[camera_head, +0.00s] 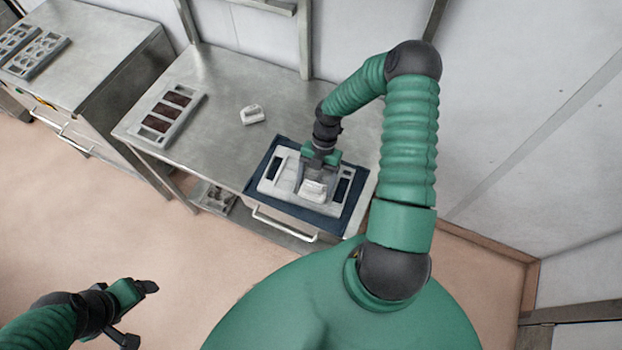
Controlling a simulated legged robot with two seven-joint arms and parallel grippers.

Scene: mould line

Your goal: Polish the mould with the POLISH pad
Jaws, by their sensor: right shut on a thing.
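The mould (272,183), a pale grey plate with dark slots at its ends, lies on a dark blue mat (257,176) at the table's front right. My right gripper (313,178) points down over the mould and is shut on a white pad (314,190). The pad is at the mould's middle; whether it touches the surface is hard to tell. Any label on it is unreadable. A second white pad (252,114) with a handle lies on the table behind and left of the mat. My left gripper (136,312) is at the lower left, over the floor, open and empty.
A grey tray with dark reddish cavities (166,113) lies at the left of the steel table (222,80). A steel cabinet (92,45) bearing more moulds (37,55) stands further left. The wall closes off the back and right. Bare table lies around the loose pad.

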